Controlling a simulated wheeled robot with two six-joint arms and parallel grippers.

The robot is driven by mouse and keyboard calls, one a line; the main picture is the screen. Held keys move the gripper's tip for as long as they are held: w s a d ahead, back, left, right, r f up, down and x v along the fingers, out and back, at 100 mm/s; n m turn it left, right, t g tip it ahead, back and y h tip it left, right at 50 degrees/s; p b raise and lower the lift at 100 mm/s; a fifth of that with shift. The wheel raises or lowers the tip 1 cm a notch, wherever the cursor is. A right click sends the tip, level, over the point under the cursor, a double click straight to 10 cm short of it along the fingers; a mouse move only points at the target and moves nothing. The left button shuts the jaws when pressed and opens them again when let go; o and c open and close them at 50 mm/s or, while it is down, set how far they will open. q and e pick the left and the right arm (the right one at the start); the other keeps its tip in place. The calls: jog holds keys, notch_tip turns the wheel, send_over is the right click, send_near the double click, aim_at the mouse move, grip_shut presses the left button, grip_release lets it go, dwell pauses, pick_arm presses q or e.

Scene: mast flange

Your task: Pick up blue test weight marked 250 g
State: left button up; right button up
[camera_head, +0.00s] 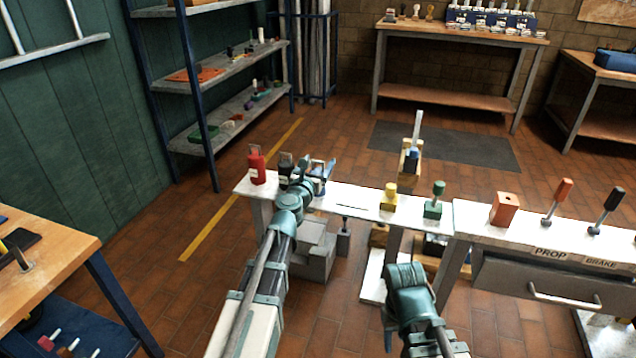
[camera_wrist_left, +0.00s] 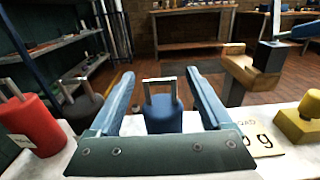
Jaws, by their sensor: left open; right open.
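The blue test weight (camera_wrist_left: 163,115), a squat cylinder with a metal loop handle, stands on the white bench (camera_head: 352,207), seen in the left wrist view. No marking on it is readable. My left gripper (camera_head: 322,172) is open, with one finger on each side of the weight. The fingers (camera_wrist_left: 165,95) appear apart from it. In the head view the gripper and wrist largely hide the weight. My right gripper (camera_head: 388,322) hangs low in front of the bench, empty, its fingers barely distinguishable.
A red weight (camera_head: 257,169) and a black weight (camera_head: 285,164) stand left of my left gripper. A wooden stand (camera_head: 409,165) rises behind the bench. Levers (camera_head: 559,199) stand further right.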

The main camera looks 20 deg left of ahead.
pick_arm(q)
grip_shut()
dwell(0.4)
dwell(1.0)
